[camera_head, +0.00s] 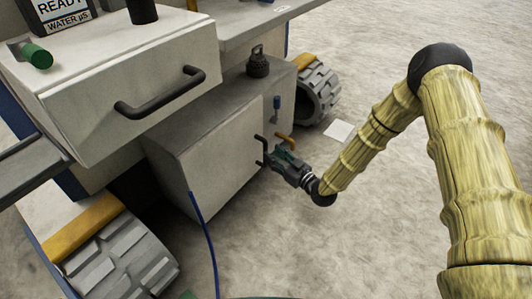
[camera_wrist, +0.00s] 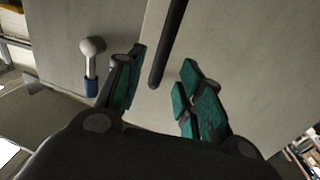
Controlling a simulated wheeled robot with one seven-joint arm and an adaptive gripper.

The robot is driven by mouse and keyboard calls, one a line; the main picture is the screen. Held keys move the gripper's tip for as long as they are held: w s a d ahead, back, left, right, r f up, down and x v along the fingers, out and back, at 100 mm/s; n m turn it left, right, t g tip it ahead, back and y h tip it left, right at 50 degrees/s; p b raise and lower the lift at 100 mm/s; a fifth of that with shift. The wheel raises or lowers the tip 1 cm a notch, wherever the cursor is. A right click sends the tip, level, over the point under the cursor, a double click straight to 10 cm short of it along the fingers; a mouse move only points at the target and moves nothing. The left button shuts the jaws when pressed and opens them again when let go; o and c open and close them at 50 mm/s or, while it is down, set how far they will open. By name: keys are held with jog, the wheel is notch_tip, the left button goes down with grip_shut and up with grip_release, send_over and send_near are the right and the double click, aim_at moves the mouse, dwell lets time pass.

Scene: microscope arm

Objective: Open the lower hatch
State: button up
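The lower hatch (camera_head: 222,160) is the pale grey front of the low box under the drawer, and it looks shut. Its dark bar handle (camera_head: 259,151) is near the hatch's right edge, partly hidden by my gripper (camera_head: 274,155). In the wrist view the handle (camera_wrist: 170,40) runs down from the top edge, its lower end between the two green-padded fingers of my gripper (camera_wrist: 161,72). The fingers are apart, with gaps on both sides of the handle. The hatch face (camera_wrist: 240,60) fills the right of the wrist view.
A blue-tipped lever (camera_head: 277,103) is on the box's side; a similar one (camera_wrist: 92,65) shows in the wrist view. A dark weight (camera_head: 258,66) stands on the box. The drawer (camera_head: 130,95) overhangs at upper left. A blue cable (camera_head: 205,235) hangs in front. Floor at right is mostly clear.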

jog(key=shift+b+x, duration=1)
jog(key=shift+x, duration=1.7)
